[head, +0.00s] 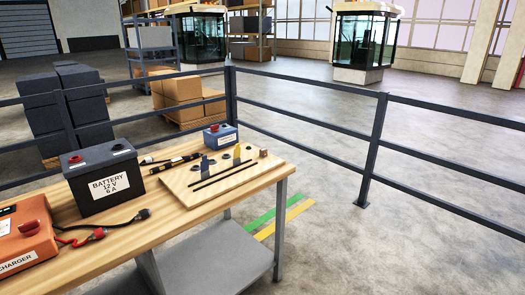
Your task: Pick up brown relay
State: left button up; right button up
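A small brown block (263,153), which looks like the brown relay, sits at the right end of a light wooden board (222,179). The board lies on the wooden workbench (128,231) near its far right corner. The block is small in the head view, so its details cannot be made out. Nothing is touching it from above. Neither of my grippers shows in this view.
A black battery (103,177) and an orange charger (24,241) with cables stand on the bench's left. A blue-grey box with a red knob (220,136) stands behind the board. The board holds dark rods and small parts. A dark railing (375,150) runs behind the bench.

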aim_at(264, 152)
jog(key=i+l+u, duration=0.1)
jog(key=i+l, duration=0.25)
jog(key=i+l+u, duration=0.15)
jog(key=i+l, duration=0.2)
jog(key=l, duration=0.15)
jog(key=i+l+u, duration=0.1)
jog(key=i+l, duration=0.25)
jog(key=i+l+u, duration=0.15)
jog(key=i+l, duration=0.15)
jog(key=l, duration=0.3)
jog(key=i+l+u, duration=0.1)
jog(key=i+l, duration=0.15)
jog(key=l, duration=0.25)
jog(key=i+l+u, duration=0.15)
jog(key=i+l, duration=0.15)
jog(key=l, duration=0.25)
jog(key=i+l+u, duration=0.1)
jog(key=l, duration=0.5)
jog(key=i+l+u, duration=0.15)
jog(key=i+l, duration=0.15)
jog(key=l, duration=0.3)
